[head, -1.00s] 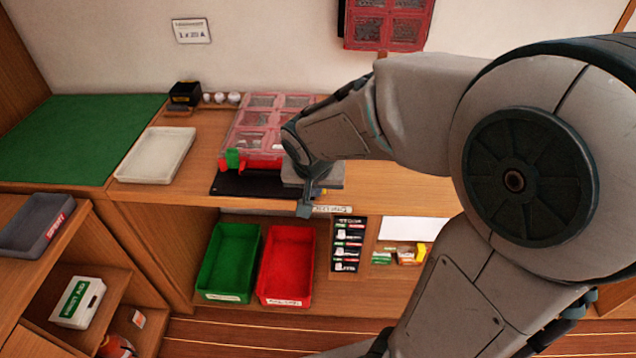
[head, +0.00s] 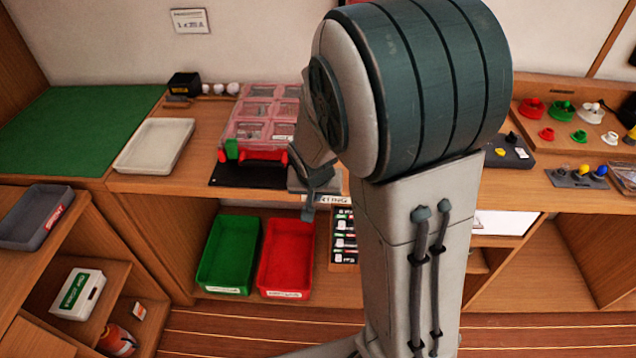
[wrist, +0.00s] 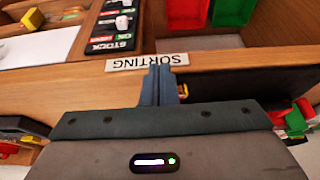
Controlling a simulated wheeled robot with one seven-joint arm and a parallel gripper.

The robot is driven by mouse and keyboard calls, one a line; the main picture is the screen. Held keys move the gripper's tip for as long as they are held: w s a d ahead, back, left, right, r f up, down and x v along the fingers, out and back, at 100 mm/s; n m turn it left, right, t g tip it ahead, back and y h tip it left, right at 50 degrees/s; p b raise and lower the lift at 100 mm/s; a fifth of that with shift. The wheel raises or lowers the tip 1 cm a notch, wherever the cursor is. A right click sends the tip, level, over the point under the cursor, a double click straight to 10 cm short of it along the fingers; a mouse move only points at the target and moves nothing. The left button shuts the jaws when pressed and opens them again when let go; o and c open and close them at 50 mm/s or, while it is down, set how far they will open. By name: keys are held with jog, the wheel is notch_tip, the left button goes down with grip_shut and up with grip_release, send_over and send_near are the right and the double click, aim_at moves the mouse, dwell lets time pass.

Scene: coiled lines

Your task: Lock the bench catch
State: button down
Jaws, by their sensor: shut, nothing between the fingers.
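A case with a clear pink lid (head: 262,112) stands on a black mat (head: 240,176) on the bench. At its front are a green piece (head: 232,149) and a red bar (head: 264,156); they also show at the right edge of the wrist view (wrist: 296,120). I cannot tell for certain which part is the bench catch, or its state. My gripper (head: 309,212) is shut and empty, pointing down at the bench's front edge, right of the case. In the wrist view its fingers (wrist: 160,84) are together beside the "SORTING" label (wrist: 147,62).
Below the bench are a green bin (head: 229,254), a red bin (head: 286,258) and a dark labelled rack (head: 344,238). A white tray (head: 155,146) lies left of the case. Coloured knobs on a board (head: 570,140) stand at the right. My arm hides the middle of the bench.

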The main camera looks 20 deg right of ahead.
jog(key=shift+w+d+f, duration=0.15)
jog(key=shift+w+d, duration=0.1)
jog(key=shift+w, duration=0.45)
jog(key=shift+w+d+f, duration=0.1)
jog(key=shift+w+d, duration=0.1)
jog(key=shift+w, duration=0.5)
jog(key=shift+w+d+f, duration=0.15)
jog(key=shift+w+d, duration=0.1)
jog(key=shift+w, duration=0.45)
